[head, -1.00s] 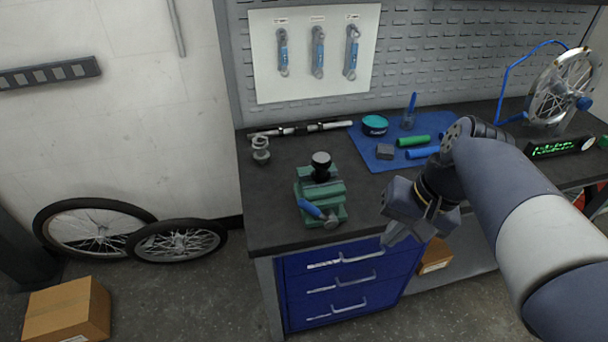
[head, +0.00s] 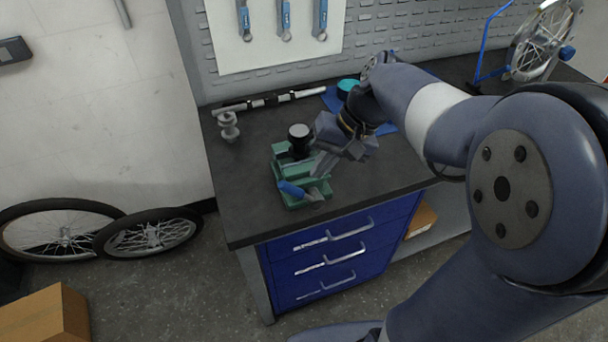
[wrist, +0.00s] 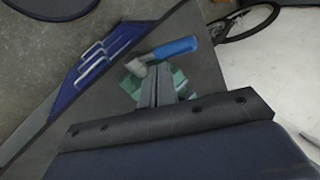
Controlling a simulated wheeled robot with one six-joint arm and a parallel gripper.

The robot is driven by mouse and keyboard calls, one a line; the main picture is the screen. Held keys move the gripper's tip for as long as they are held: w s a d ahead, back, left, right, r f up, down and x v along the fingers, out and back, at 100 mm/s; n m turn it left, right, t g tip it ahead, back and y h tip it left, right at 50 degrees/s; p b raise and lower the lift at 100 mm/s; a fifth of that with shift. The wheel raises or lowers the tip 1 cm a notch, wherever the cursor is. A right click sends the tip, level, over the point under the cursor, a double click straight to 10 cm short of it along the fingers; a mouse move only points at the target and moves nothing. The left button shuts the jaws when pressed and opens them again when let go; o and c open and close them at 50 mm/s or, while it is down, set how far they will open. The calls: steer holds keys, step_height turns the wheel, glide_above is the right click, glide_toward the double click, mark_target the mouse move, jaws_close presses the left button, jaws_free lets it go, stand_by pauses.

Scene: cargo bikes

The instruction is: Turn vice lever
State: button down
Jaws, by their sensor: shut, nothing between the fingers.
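The green vice (head: 288,165) stands near the front left of the dark workbench, with a round black part on top. Its lever, with a blue handle (head: 291,189), sticks out at the vice's front. My gripper (head: 318,172) is shut and empty, just right of the vice and near the lever; I cannot tell whether it touches. In the wrist view the blue handle (wrist: 176,48) lies just beyond my fingertips (wrist: 156,72), pointing right. The green vice body (wrist: 180,84) is partly hidden behind my fingers.
The workbench (head: 240,200) has blue drawers (head: 330,250) with protruding handles below. A metal part (head: 228,126) and a long rod (head: 265,103) lie behind the vice. A teal tin (head: 347,86) sits on a blue mat. Wheels (head: 150,234) and a cardboard box (head: 45,315) are on the floor at left.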

mark_target(289, 187)
steer(key=shift+a+f, duration=1.45)
steer(key=shift+a, duration=0.25)
steer(key=shift+s+a+f+h+p, duration=0.15)
steer(key=shift+a+h+p, duration=0.25)
steer(key=shift+a+h, duration=0.05)
steer(key=shift+s+a+f+h+p, duration=0.1)
steer(key=shift+s+a+h+p, duration=0.05)
steer(key=shift+a+h+p, duration=0.25)
steer(key=shift+s+a+f+t+h, duration=0.15)
steer(key=shift+a+f+t+h, duration=0.15)
steer(key=shift+a+f, duration=0.3)
steer(key=shift+r, duration=0.25)
